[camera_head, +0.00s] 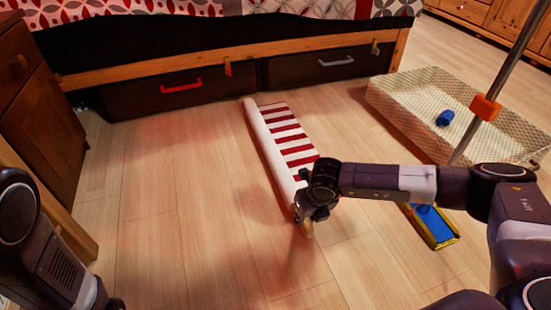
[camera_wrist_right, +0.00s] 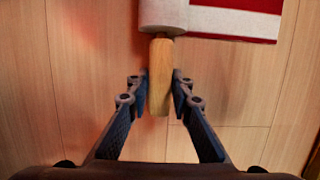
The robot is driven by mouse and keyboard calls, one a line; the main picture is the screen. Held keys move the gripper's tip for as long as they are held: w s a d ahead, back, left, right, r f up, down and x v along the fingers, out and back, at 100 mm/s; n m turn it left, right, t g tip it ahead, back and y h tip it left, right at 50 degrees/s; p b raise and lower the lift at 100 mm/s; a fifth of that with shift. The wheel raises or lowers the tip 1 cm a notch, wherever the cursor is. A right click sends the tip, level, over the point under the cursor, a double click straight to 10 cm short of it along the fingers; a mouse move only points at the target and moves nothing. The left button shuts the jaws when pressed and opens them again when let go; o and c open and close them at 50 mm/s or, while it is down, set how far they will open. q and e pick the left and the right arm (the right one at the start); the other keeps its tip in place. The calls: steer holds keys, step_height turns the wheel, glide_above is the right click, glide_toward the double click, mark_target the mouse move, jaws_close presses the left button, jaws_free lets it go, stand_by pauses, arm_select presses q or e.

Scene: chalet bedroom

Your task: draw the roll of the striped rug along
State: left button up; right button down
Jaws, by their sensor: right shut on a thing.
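The striped rug (camera_head: 289,138) lies on the wooden floor, its red and white stripes showing flat to the right of its pale roll (camera_head: 266,150). The roll also shows at the top of the right wrist view (camera_wrist_right: 163,15), with a wooden handle end (camera_wrist_right: 160,75) sticking out of it. My right gripper (camera_head: 306,222) is at the near end of the roll; in the right wrist view its two fingers (camera_wrist_right: 160,92) are shut on the wooden handle end. My left arm shows at the lower left of the head view, but its gripper is out of view.
Dark under-bed drawers (camera_head: 150,95) stand beyond the rug. A patterned low box (camera_head: 400,112) with a blue object (camera_head: 445,118) in it is at the right. A blue and yellow item (camera_head: 436,228) lies under my right arm. Floor left of the roll is clear.

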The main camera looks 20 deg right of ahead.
steer(key=shift+a, duration=2.55)
steer(key=shift+a, duration=2.5)
steer(key=shift+a, duration=2.6)
